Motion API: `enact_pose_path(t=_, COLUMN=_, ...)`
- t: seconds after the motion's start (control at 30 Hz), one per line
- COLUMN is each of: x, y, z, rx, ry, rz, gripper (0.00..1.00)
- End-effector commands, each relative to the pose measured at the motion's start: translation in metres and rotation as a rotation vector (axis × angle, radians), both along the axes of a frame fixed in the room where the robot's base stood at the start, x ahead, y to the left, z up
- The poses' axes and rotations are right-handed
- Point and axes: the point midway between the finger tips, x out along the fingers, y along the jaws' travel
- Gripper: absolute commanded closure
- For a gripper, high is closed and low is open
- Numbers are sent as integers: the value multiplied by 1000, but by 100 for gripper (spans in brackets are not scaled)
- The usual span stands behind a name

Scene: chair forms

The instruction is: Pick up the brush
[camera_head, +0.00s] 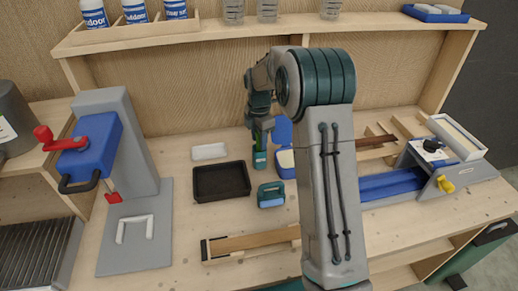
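My arm reaches over the workbench, and my gripper (261,140) is above its middle, pointing down. Directly below the gripper is a small upright teal and green object with a pale band (260,158). It may be the brush, but it is too small to tell. I cannot tell whether the gripper touches it, or whether the fingers are open or shut. No other thing in view is clearly a brush.
A black tray (221,196) is left of the gripper, with a white block (208,152) behind it. A blue box with its lid up (286,170) is close on the right. A teal tool (271,201) and a wooden piece (248,243) lie in front. A blue-grey press (120,150) stands left.

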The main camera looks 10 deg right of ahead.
Motion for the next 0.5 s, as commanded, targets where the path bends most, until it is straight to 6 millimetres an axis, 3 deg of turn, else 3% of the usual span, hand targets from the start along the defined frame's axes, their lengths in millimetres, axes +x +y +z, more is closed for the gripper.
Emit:
enact_pose_path(t=0.03, x=0, y=0, z=0, rx=0, ry=0, rz=0, gripper=76)
enact_pose_path(t=0.1, x=0, y=0, z=0, rx=0, ry=0, rz=0, gripper=96)
enact_pose_path(t=0.13, x=0, y=0, z=0, rx=0, ry=0, rz=0, gripper=100)
enact_pose_path(t=0.5, x=1, y=0, z=8, rx=0, ry=-3, rz=0, gripper=100)
